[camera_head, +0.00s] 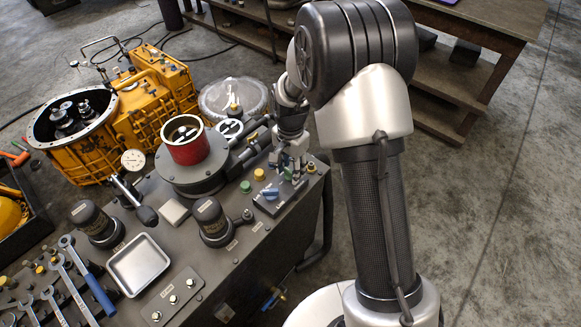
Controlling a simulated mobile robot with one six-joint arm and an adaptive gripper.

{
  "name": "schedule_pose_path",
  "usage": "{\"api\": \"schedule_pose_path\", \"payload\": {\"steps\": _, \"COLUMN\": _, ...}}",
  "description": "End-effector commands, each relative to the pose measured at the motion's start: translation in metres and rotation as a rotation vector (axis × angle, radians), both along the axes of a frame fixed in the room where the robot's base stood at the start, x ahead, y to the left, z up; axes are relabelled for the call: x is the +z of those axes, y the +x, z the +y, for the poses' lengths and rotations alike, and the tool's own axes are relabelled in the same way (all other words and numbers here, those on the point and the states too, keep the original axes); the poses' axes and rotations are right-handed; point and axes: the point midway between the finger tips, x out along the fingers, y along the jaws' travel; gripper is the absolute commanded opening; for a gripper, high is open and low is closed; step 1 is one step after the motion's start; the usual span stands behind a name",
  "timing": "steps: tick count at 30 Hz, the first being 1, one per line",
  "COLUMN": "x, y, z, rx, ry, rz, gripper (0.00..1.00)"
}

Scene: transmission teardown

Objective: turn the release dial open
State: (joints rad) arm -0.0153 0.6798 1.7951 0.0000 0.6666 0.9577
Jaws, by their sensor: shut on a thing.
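My gripper (292,174) points down at the right end of the grey workbench top (235,265). Its fingers are shut on a small part that I take to be the release dial, over a dark labelled plate (269,208). The fingers and wrist hide most of that part, so its turn angle cannot be read. A small blue piece (270,193) shows on the plate just left of the fingers; I cannot tell whether it belongs to the dial.
Green (245,186) and yellow (259,174) buttons are close by. Two black knobs, a metal tray (139,265) and wrenches lie further left. A yellow transmission housing (150,110) stands behind.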

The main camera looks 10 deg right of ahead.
Motion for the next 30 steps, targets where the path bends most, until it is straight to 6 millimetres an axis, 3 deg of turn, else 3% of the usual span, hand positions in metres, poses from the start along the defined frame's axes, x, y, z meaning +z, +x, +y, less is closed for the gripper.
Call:
{"api": "schedule_pose_path", "payload": {"steps": 14, "x": 0.0006, "y": 0.0, "z": 0.0, "rx": 0.073, "ry": 0.0, "rz": 0.0, "gripper": 0.14}}
{"api": "schedule_pose_path", "payload": {"steps": 30, "x": 0.0012, "y": -0.0001, "z": -0.0001, "rx": 0.526, "ry": 0.0, "rz": 0.0, "gripper": 0.14}}
